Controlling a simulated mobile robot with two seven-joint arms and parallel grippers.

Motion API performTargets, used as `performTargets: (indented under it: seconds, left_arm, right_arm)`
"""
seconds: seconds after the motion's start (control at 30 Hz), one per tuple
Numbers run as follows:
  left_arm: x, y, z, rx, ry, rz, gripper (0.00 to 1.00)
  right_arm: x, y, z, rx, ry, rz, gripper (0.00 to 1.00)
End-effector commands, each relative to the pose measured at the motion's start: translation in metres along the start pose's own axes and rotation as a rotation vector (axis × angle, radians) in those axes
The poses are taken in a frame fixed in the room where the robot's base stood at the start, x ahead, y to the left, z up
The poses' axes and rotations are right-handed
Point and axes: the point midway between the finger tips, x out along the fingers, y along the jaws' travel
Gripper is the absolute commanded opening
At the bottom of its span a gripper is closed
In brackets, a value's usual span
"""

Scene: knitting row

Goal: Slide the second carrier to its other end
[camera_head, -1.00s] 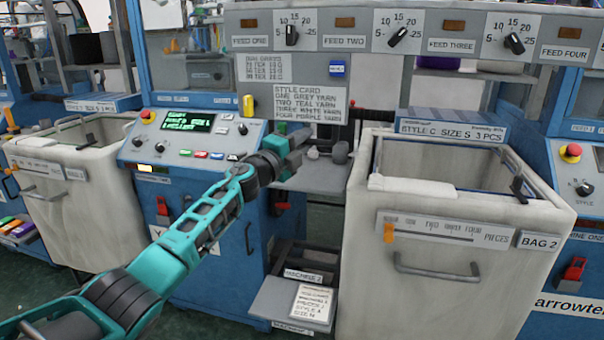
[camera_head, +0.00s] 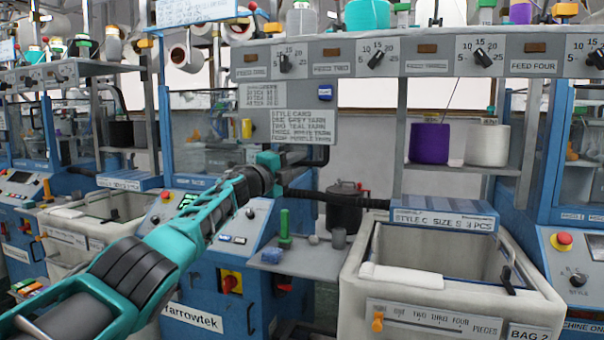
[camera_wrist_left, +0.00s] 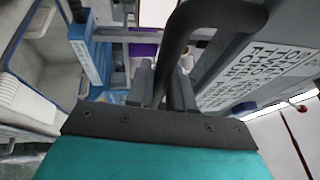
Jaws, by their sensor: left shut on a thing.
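My left gripper (camera_head: 278,172) is in front of the second machine, just below its style card. The dark bar (camera_head: 318,155) also shows beside the gripper in the head view. It looks like a handle; I cannot tell how it joins the carrier. The carrier's body and its rail are not clearly seen behind my wrist. My right gripper is not in view.
The style card (camera_head: 303,127) hangs just above the gripper. A black canister (camera_head: 345,207) stands behind. A grey bin marked BAG 2 (camera_head: 450,318) is at the right, with purple (camera_head: 429,143) and white (camera_head: 487,145) yarn cones behind it.

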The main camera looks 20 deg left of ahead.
Motion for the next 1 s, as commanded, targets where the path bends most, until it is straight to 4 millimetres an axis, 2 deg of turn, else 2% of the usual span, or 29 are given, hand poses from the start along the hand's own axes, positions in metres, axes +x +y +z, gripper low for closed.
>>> performTargets:
  seconds: [0.03,0.2,0.77,0.8,1.0]
  left_arm:
    - [0.002,-0.017,0.001,0.002,0.001,-0.013,0.0]
    - [0.004,-0.029,0.003,0.003,0.002,-0.013,0.0]
    - [0.005,-0.035,0.004,0.002,0.001,-0.014,0.0]
    - [0.005,-0.035,0.004,0.002,0.001,-0.014,0.24]
    - [0.004,-0.033,0.004,0.002,0.001,-0.011,0.42]
  right_arm:
    - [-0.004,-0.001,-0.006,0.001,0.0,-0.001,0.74]
    - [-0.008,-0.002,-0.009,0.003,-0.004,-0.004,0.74]
    - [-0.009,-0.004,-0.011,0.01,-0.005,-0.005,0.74]
    - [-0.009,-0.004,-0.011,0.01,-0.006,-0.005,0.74]
    - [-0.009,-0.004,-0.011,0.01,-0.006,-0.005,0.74]
